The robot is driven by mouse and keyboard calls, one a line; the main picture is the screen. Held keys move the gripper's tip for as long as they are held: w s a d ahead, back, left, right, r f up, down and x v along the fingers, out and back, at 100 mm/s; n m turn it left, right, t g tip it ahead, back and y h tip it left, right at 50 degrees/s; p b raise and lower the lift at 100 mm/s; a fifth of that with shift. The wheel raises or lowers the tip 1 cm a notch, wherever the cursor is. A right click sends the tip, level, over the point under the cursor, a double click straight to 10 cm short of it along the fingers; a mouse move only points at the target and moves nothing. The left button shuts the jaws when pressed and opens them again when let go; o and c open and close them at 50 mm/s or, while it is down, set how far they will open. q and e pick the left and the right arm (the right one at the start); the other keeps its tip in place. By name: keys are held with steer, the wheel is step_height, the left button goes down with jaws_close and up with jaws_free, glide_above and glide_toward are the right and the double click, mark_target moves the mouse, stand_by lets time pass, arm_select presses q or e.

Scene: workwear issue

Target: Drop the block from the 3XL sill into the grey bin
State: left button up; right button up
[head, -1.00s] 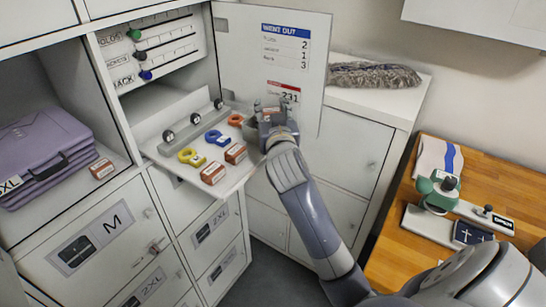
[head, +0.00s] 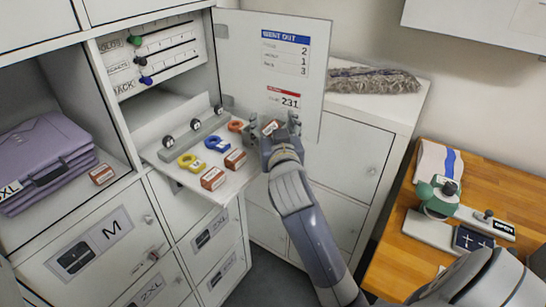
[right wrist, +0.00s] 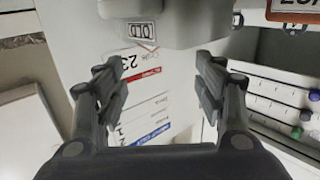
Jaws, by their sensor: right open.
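My right gripper (head: 281,122) is open at the right end of the white fold-down shelf; it also shows in the right wrist view (right wrist: 160,90), with nothing between its fingers. Another brown block (head: 101,174) sits on the sill beside the purple cases, whose label reads XL at the picture edge. A grey bin-like body (right wrist: 165,20) with a framed label is at the top of the right wrist view. My left gripper is not in view.
The fold-down shelf (head: 168,152) holds two brown blocks (head: 213,178) (head: 235,160) and yellow, blue and orange rings. An open white door (head: 270,60) stands just behind my right gripper. A wooden table (head: 395,262) with a green device is at the right.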

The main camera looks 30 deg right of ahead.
steer(key=v, duration=0.8)
